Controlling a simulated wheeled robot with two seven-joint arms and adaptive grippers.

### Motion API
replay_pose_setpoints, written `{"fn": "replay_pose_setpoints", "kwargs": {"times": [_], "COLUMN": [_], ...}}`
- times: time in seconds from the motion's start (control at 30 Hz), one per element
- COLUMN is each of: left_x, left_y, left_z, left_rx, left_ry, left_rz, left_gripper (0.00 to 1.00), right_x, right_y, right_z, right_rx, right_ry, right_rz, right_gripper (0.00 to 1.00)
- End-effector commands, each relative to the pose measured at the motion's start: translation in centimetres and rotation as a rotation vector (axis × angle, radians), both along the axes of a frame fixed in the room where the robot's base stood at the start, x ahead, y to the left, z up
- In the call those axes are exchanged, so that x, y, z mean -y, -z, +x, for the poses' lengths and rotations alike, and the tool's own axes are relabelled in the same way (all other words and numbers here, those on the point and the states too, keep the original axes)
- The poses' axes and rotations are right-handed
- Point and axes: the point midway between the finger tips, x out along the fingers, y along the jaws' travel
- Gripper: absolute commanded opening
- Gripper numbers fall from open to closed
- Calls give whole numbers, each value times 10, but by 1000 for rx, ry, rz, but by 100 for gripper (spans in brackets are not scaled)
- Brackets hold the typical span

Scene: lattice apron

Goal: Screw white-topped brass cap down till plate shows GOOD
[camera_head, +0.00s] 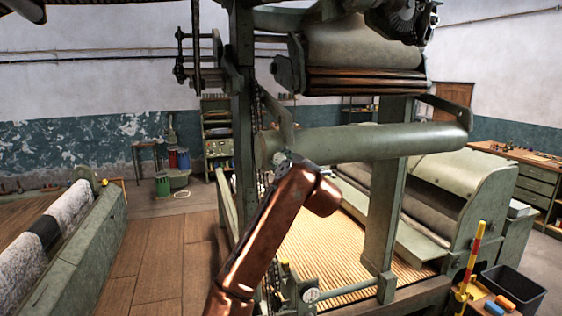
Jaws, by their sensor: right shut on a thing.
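My right arm (262,235), copper-coloured, rises from the bottom middle in front of the green loom frame. My right gripper (291,161) shows only as a small dark grey part at the arm's upper end, by the left end of the long green roller (370,143). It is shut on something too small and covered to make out. I cannot pick out the white-topped brass cap. No plate with readable GOOD lettering shows. A small round pale dial (311,295) sits low on the frame, right of my arm. My left gripper is not in view.
A green post (384,190) stands right of my arm, with a slatted bed (318,243) behind. A yellow-and-red handle (473,255) and a black bin (513,288) are at lower right. Wooden floor (150,262) is clear on the left, beside a long green beam (85,240).

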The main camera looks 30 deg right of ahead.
Motion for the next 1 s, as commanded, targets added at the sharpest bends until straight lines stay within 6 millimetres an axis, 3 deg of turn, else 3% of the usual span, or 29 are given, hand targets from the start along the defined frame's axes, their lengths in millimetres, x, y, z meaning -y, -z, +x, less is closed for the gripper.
{"fn": "replay_pose_setpoints", "kwargs": {"times": [0.37, 1.0], "left_x": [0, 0], "left_y": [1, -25], "left_z": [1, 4], "left_rx": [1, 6], "left_ry": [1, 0], "left_rz": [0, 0], "left_gripper": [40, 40], "right_x": [2, 0], "right_y": [4, 1], "right_z": [1, 1], "right_rx": [31, 171], "right_ry": [4, 1], "right_rz": [158, 743], "right_gripper": [2, 2]}}
